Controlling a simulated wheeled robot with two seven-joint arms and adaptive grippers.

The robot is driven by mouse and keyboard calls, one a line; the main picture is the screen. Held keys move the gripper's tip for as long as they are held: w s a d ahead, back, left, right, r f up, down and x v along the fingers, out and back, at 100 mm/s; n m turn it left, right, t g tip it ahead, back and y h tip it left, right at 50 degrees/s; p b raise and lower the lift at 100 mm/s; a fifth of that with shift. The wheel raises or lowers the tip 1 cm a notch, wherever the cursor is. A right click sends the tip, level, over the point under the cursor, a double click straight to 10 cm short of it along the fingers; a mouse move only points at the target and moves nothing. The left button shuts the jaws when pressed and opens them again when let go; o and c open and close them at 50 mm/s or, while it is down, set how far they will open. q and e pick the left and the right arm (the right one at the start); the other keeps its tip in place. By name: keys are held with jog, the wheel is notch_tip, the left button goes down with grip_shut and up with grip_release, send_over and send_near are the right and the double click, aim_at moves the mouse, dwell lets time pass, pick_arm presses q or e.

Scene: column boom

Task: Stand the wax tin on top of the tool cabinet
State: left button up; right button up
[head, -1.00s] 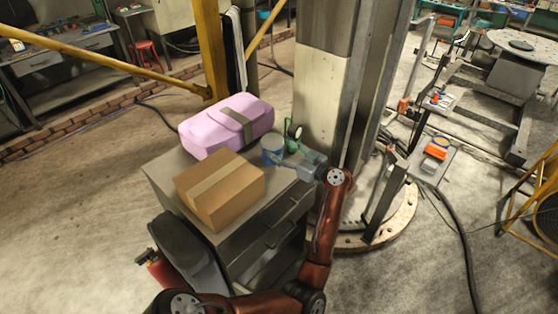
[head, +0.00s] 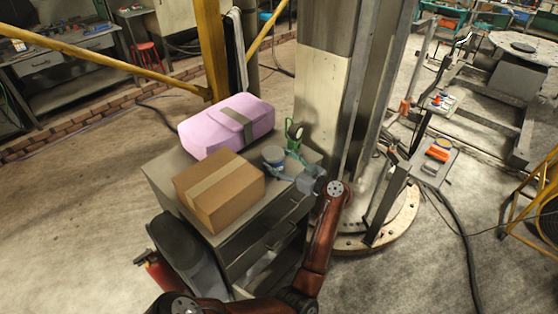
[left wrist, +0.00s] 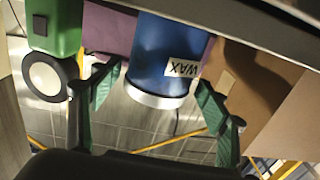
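The wax tin (head: 273,157), a blue can with a silver lid, stands on the grey tool cabinet (head: 160,170), between the cardboard box and a green object. In the left wrist view the wax tin (left wrist: 165,50) appears upside down, with its WAX label readable and its base toward the cabinet top. My left gripper (head: 291,168) reaches in from the right at the tin's height. Its green fingers (left wrist: 160,92) are spread on either side of the tin, with a gap showing on the left side. My right gripper is not in view.
A cardboard box (head: 220,190) and a pink case (head: 226,125) fill much of the cabinet top. A green object with a round dial (left wrist: 50,75) stands close to one finger. A large column (head: 325,90) rises just behind the cabinet.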

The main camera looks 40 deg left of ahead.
pick_arm(q)
jog(key=shift+o, duration=0.7)
jog(key=shift+d+r, duration=0.15)
jog(key=d+p, duration=0.2)
jog(key=d, duration=0.4)
jog(key=shift+d+r, duration=0.1)
jog(key=shift+d, duration=0.05)
jog(key=shift+d+p, duration=0.35)
jog(key=shift+d, duration=0.15)
